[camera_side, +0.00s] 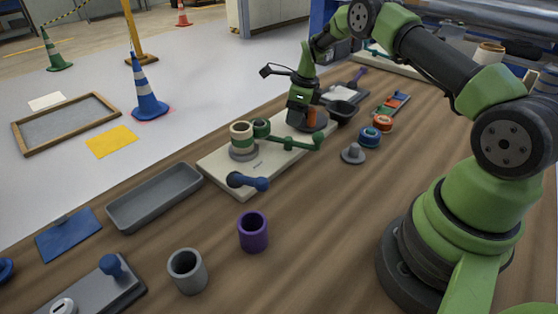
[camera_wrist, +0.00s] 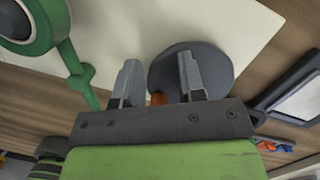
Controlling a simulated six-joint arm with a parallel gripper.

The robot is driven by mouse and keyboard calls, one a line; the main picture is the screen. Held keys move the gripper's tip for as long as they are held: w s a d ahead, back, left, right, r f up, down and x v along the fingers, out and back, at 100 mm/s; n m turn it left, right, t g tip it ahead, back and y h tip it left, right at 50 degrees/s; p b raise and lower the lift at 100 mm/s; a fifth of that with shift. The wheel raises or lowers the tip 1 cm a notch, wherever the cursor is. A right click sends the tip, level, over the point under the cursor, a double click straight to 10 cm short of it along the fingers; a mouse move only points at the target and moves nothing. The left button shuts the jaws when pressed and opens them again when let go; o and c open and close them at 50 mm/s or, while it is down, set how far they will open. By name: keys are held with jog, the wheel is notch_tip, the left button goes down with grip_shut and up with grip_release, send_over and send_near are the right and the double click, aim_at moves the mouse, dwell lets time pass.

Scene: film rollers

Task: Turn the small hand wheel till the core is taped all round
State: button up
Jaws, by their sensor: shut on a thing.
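The small hand wheel is a dark grey disc (camera_side: 318,124) at the far end of a cream board (camera_side: 222,163); it also shows in the wrist view (camera_wrist: 217,72). My gripper (camera_wrist: 158,82) is over the wheel, pointing down, with its fingers on either side of the wheel's orange knob (camera_wrist: 158,99). The knob also shows beside my fingers in the side view (camera_side: 311,115). The beige core (camera_side: 241,130) stands upright on a grey round base, with a green band around its visible side. A green roll (camera_side: 261,128) on a green arm (camera_side: 290,140) sits beside it. The core's far side is hidden.
A blue-handled lever (camera_side: 248,182) is at the board's near end.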

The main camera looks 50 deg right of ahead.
jog(key=shift+a+f, duration=0.2)
jog(key=shift+a, duration=0.15)
jog(key=shift+c, duration=0.8)
jog(key=shift+w, duration=0.15)
jog(key=shift+c, duration=1)
jog(key=shift+w+a+r, duration=0.2)
grip_shut()
jog(key=shift+w+a+r, duration=0.15)
jog(key=shift+w+r, duration=0.15)
jog(key=shift+w, duration=0.1)
jog(key=shift+c, duration=0.4)
grip_release()
jog(key=o, duration=1.8)
jog(key=shift+r, duration=0.1)
jog(key=shift+c, duration=0.2)
